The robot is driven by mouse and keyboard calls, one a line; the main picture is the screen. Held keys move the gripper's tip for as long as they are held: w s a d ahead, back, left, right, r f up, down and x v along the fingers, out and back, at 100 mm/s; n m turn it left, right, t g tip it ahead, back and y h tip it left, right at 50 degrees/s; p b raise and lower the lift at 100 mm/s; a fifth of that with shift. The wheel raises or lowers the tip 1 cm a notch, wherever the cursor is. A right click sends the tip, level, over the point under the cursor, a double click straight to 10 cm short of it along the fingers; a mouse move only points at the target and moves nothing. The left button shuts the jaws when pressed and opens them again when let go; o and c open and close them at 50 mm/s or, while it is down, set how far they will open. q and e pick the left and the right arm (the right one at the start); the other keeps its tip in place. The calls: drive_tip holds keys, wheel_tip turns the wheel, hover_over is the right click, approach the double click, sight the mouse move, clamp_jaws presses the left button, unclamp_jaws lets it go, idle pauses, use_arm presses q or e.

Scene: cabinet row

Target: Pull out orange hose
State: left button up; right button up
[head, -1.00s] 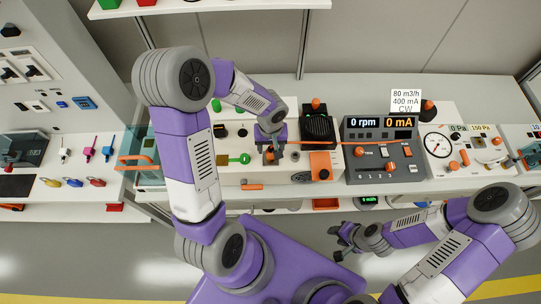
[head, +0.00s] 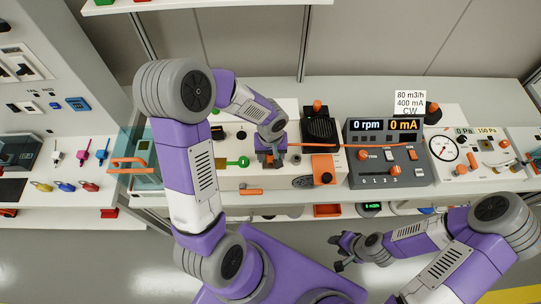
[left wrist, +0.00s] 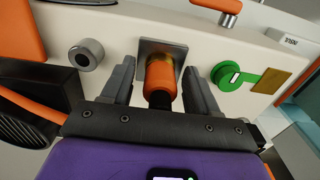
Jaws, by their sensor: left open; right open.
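My left gripper (left wrist: 160,88) is open, with one grey finger on each side of the plug. I cannot tell whether the fingers touch it. In the head view my left gripper (head: 270,160) is at the white console's front, partly hidden by its own wrist. My right gripper (head: 339,252) is open and empty, low in front of the bench.
A control unit (head: 385,165) stands to the right. The floor before the bench is clear.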

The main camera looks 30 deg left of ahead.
use_arm(q)
drive_tip(key=shift+b, duration=0.45)
idle(0.6)
drive_tip(key=shift+c, duration=0.4)
clamp_jaws()
drive_tip(key=shift+r, duration=0.15)
drive_tip(key=shift+r+p, duration=2)
drive_tip(key=shift+r, duration=0.85)
